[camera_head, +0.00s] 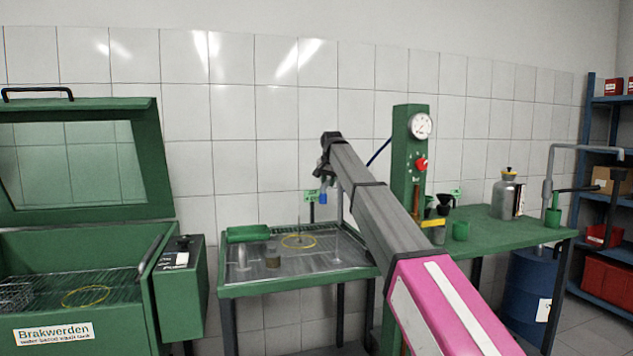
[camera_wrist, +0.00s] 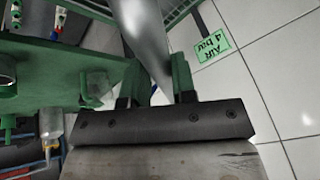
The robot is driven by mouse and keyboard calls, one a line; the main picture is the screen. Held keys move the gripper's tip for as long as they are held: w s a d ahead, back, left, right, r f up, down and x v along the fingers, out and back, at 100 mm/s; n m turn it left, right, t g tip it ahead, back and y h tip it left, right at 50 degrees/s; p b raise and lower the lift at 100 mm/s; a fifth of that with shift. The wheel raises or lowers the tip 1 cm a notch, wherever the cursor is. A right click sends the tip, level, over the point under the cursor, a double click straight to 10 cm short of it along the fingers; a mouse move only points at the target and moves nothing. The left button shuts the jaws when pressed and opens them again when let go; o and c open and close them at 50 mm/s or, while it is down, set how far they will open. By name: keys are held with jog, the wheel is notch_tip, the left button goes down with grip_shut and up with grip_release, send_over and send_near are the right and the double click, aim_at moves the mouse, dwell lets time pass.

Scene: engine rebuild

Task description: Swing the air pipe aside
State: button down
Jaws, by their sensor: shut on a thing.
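The air pipe (camera_wrist: 147,35) is a smooth grey metal tube, seen close up in the wrist view. It runs from the top edge down between the two green fingers of my gripper (camera_wrist: 157,80), which is shut on it. In the head view my gripper (camera_head: 322,176) is small and partly hidden by the end of my arm, above the draining table. A thin grey upright tube (camera_head: 339,208) stands just right of it. A green "AIR 4 bar" tag (camera_wrist: 213,48) lies to the right of the pipe in the wrist view.
A green press column (camera_head: 410,160) with a gauge rises to the right. An open green wash cabinet (camera_head: 80,215) stands left. The tiled wall is behind.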

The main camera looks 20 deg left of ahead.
jog(key=w+d+n+g+y, duration=0.1)
jog(key=d+n, duration=0.4)
jog(key=d, duration=0.5)
jog(key=shift+w+d+y, duration=0.35)
jog(key=shift+w+y, duration=0.05)
jog(key=shift+w, duration=0.25)
jog(key=c, duration=0.9)
grip_release()
jog(key=v, duration=1)
jog(key=shift+d+r, duration=0.15)
jog(key=shift+r, duration=0.25)
